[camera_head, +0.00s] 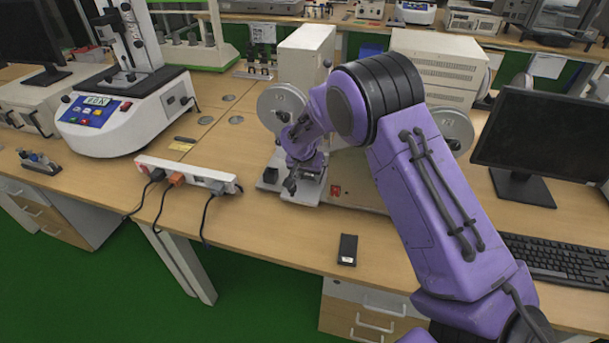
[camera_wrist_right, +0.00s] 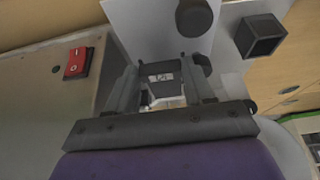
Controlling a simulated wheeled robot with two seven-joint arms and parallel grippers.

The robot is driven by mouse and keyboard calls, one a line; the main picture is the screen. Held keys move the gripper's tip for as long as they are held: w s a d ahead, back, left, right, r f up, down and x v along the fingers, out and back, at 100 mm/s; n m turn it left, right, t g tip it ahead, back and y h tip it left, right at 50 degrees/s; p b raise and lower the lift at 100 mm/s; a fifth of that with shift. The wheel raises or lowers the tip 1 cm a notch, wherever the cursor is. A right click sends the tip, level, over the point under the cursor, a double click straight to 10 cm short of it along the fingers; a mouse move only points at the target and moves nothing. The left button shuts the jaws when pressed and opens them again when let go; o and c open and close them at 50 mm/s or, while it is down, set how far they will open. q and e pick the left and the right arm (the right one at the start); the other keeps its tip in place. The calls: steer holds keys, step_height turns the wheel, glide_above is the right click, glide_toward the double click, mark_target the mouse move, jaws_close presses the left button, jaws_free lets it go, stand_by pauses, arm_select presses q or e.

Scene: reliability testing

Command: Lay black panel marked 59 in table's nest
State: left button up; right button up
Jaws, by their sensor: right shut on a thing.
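My right gripper (camera_head: 292,185) reaches down to the low front part of a beige test machine (camera_head: 358,165) on the wooden bench. In the right wrist view its two grey fingers (camera_wrist_right: 165,88) are shut on a small dark panel (camera_wrist_right: 160,68) with a pale mark, too small to read. The fingers hide much of the panel, and I cannot tell whether it touches the machine's table below. A light metal plate (camera_wrist_right: 150,28) of the machine lies beyond the fingertips. The nest cannot be clearly made out. My left gripper is not in view.
Another small black block (camera_head: 348,247) with a pale mark lies near the bench's front edge. A power strip (camera_head: 187,174) with cables is left of the machine. A red switch (camera_wrist_right: 77,62) is on the housing beside my gripper. A monitor (camera_head: 541,140) and keyboard (camera_head: 556,259) stand right.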

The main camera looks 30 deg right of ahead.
steer(key=shift+r, duration=0.1)
stand_by(0.4)
steer(key=shift+r+p, duration=0.1)
steer(key=shift+p, duration=0.4)
steer(key=shift+f, duration=0.25)
steer(key=shift+f, duration=0.5)
steer(key=shift+f, duration=0.5)
steer(key=shift+f, duration=0.25)
